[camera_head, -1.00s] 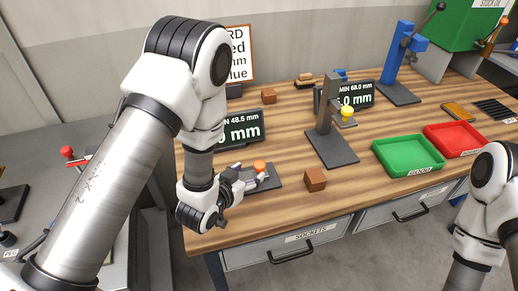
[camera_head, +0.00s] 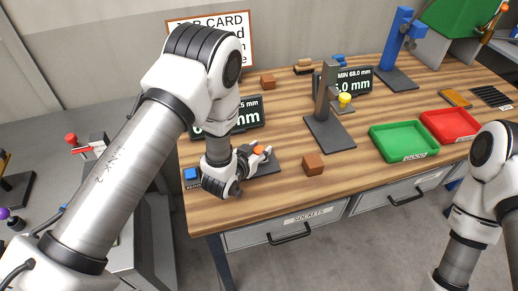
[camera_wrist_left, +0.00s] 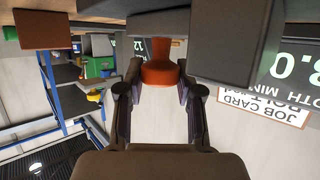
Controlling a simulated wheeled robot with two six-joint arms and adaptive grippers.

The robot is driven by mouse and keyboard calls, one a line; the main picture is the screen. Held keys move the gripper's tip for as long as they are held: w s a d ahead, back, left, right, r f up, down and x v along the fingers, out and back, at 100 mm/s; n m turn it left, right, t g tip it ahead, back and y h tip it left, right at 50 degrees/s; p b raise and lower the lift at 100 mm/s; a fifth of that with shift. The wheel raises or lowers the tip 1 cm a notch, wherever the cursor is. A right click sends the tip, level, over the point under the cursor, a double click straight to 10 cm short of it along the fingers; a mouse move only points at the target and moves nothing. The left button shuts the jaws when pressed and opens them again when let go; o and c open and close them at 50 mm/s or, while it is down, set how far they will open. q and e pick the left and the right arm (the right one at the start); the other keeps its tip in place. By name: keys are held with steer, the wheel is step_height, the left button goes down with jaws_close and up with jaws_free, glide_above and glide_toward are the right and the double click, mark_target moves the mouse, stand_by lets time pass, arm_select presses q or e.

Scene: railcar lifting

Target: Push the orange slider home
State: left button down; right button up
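The orange slider (camera_head: 259,149) shows as a small orange knob on a dark grey base (camera_head: 266,167) near the bench's left front. My left gripper (camera_head: 258,154) is low over that base, with its fingers at the knob. In the left wrist view the orange slider (camera_wrist_left: 160,68) stands between the tips of my left gripper's fingers (camera_wrist_left: 159,72). The fingers are spread, one on each side of it; whether either touches it is unclear. My right arm shows at the right edge, but its gripper is out of view.
A brown cube (camera_head: 313,164) lies right of the slider base, and a grey post stand (camera_head: 328,130) stands behind it. A dark display (camera_head: 250,113) is behind my gripper. A blue block (camera_head: 191,174) is to its left. Green (camera_head: 404,155) and red trays are farther right.

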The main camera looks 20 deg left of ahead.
arm_select(q)
steer(key=shift+s+a+f+b, duration=0.15)
steer(key=shift+s+a+b, duration=0.4)
steer(key=shift+a, duration=0.5)
steer(key=shift+s+a, duration=0.1)
steer(key=shift+s, duration=0.1)
steer(key=c, duration=0.8)
jaws_free()
steer(key=shift+o, duration=0.4)
steer(key=shift+a, duration=0.15)
steer(key=shift+s+r, duration=0.2)
steer(key=shift+s, duration=0.1)
steer(key=v, duration=1.1)
steer(key=shift+s+a, duration=0.1)
